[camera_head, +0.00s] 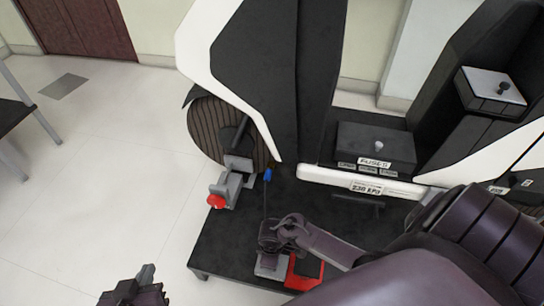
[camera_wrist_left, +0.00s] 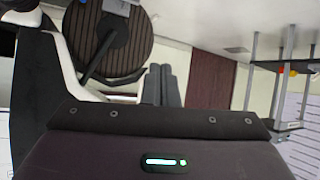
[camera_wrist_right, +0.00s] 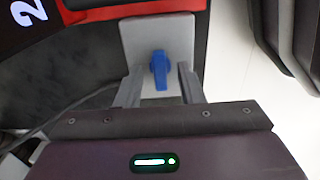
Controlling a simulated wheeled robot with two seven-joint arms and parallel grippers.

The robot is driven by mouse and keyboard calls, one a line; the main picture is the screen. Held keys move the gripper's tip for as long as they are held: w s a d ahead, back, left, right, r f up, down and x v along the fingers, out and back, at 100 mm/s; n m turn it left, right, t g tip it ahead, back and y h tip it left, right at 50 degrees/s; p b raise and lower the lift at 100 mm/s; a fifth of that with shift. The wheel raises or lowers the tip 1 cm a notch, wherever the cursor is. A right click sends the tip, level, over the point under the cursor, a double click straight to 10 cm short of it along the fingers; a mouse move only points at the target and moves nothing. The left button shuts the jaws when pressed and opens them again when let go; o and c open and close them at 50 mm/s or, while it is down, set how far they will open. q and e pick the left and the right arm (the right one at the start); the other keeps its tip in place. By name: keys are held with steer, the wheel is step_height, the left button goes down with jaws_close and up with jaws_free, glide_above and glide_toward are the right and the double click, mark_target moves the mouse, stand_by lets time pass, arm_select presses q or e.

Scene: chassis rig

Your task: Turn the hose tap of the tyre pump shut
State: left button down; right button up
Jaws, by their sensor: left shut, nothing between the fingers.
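The tyre pump is the red and black box (camera_head: 304,270) on the dark platform, partly hidden by my right arm; its red edge and a white digit also show in the right wrist view (camera_wrist_right: 85,12). The hose tap is a blue lever (camera_wrist_right: 160,70) on a pale grey plate (camera_wrist_right: 128,38) beside the pump. My right gripper (camera_wrist_right: 162,84) is open, with one finger on each side of the blue lever; I cannot tell if they touch it. In the head view my right arm hides the tap. My left gripper (camera_wrist_left: 161,82) is shut and empty, over the floor at lower left (camera_head: 148,272).
A ribbed wheel (camera_head: 212,130) stands beside a grey clamp with a red knob (camera_head: 216,201). A thin hose hangs from a blue fitting (camera_head: 268,174). A fuse box (camera_head: 375,145) stands behind at right.

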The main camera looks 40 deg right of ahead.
arm_select(q)
steer(key=shift+r, duration=0.1)
arm_select(e)
jaws_close()
stand_by(0.3)
steer(key=n+p, duration=0.1)
steer(key=n, duration=0.1)
steer(key=shift+r+n+p, duration=0.1)
steer(key=shift+n+p, duration=0.2)
steer(key=shift+p, duration=0.1)
steer(key=n+p, duration=0.1)
steer(key=n, duration=0.2)
steer(key=shift+w+n, duration=0.1)
steer(key=shift+n, duration=0.2)
steer(key=n, duration=0.3)
steer(key=shift+n, duration=0.3)
steer(key=n, duration=0.3)
steer(key=shift+n, duration=0.3)
arm_select(q)
steer(key=s+a+f+g+y, duration=0.2)
steer(key=s+f+g, duration=0.3)
steer(key=s+f, duration=0.2)
steer(key=shift+s+a+b, duration=0.15)
steer(key=shift+a+b, duration=0.15)
steer(key=shift+b, duration=0.1)
arm_select(e)
steer(key=shift+n, duration=2.2)
steer(key=shift+a, duration=0.1)
